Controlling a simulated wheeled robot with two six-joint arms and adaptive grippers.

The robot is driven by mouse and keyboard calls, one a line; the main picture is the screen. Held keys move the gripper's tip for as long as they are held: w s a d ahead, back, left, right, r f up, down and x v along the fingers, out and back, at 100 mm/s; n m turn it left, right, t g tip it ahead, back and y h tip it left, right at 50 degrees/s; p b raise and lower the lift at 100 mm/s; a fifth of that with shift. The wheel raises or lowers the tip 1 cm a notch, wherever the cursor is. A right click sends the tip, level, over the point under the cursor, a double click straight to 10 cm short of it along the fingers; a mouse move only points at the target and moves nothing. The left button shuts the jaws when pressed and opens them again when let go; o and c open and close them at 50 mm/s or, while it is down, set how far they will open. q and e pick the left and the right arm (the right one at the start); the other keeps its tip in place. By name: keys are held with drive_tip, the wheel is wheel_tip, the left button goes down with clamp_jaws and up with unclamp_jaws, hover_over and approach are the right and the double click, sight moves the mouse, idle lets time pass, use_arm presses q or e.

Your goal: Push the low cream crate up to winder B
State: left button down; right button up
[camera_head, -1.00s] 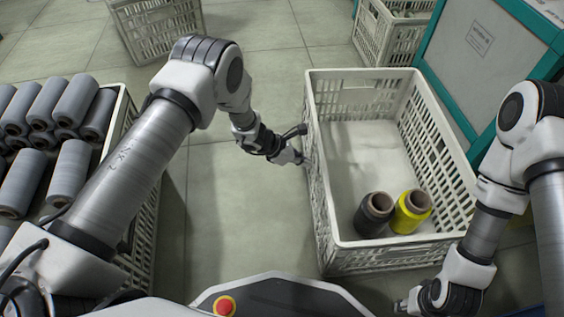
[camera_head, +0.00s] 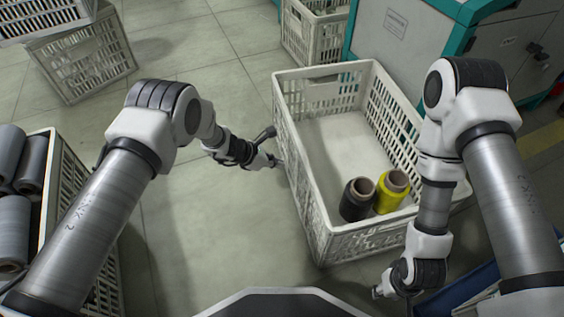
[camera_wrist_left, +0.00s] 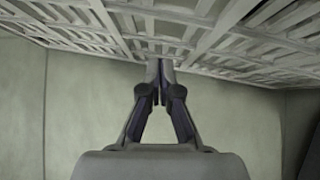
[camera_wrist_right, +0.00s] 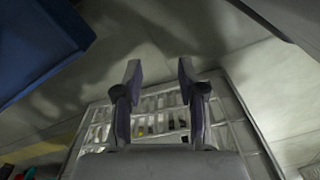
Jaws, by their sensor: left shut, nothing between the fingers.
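The low cream crate (camera_head: 300,215) stands on the floor in the middle of the head view, with slatted walls and an open top. A black spool and a yellow spool stand inside its near end. My left gripper (camera_head: 276,162) is shut and empty, its tips at the crate's left wall. The left wrist view shows the shut fingers (camera_wrist_left: 160,75) against or very close to the slats (camera_wrist_left: 200,45). My right gripper (camera_head: 378,292) is low beyond the crate's near end; its fingers (camera_wrist_right: 158,85) are apart and empty. A grey machine with teal edges (camera_head: 400,45) stands behind the crate's right side; its label is unreadable.
A crate of grey spools (camera_head: 45,165) stands at the left. Other cream crates stand at the back left (camera_head: 85,60) and back centre (camera_head: 315,30). A blue container (camera_head: 465,290) is at the lower right. Floor (camera_head: 190,225) left of the cream crate is clear.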

wheel_tip(320, 180, up, 6)
drive_tip(key=s+p, duration=0.1)
drive_tip(key=p, duration=0.4)
drive_tip(key=shift+a+p, duration=0.15)
drive_tip(key=shift+p, duration=0.2)
drive_tip(key=shift+r, duration=0.1)
drive_tip(key=c, duration=0.4)
clamp_jaws()
use_arm(q)
drive_tip(key=v, duration=1.1)
drive_tip(key=shift+s+a+f, duration=0.25)
drive_tip(key=shift+a+f, duration=0.05)
drive_tip(key=shift+a, duration=0.2)
